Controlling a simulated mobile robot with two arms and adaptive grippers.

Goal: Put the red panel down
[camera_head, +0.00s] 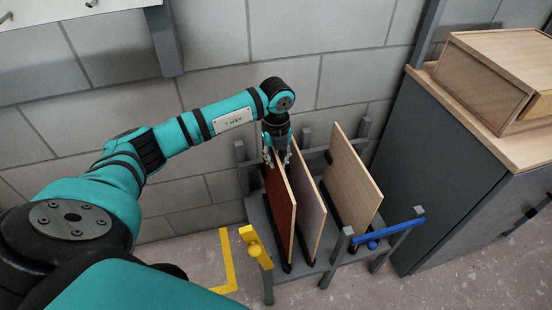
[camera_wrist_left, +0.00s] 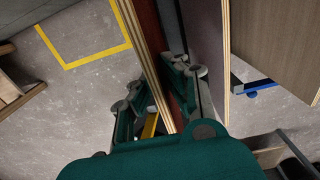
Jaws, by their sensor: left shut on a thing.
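The red panel (camera_head: 281,208) stands upright at the left end of a grey rack (camera_head: 262,222), its red face to the left and a pale wood edge showing. Its lower edge is close to the rack's base; I cannot tell if it bears its weight there. My left gripper (camera_head: 277,158) is shut on the panel's top edge, one finger on each side. In the left wrist view the red panel (camera_wrist_left: 176,62) runs between the fingers of my left gripper (camera_wrist_left: 158,88). My right gripper is not in view.
A grey-mauve panel (camera_head: 309,205) stands close to the right, then a pale wood panel (camera_head: 354,180). The rack has a yellow batten (camera_head: 256,247) at front left and a blue batten (camera_head: 390,231) at front right. Yellow floor tape (camera_head: 228,262) lies left; a grey cabinet (camera_head: 450,180) stands right.

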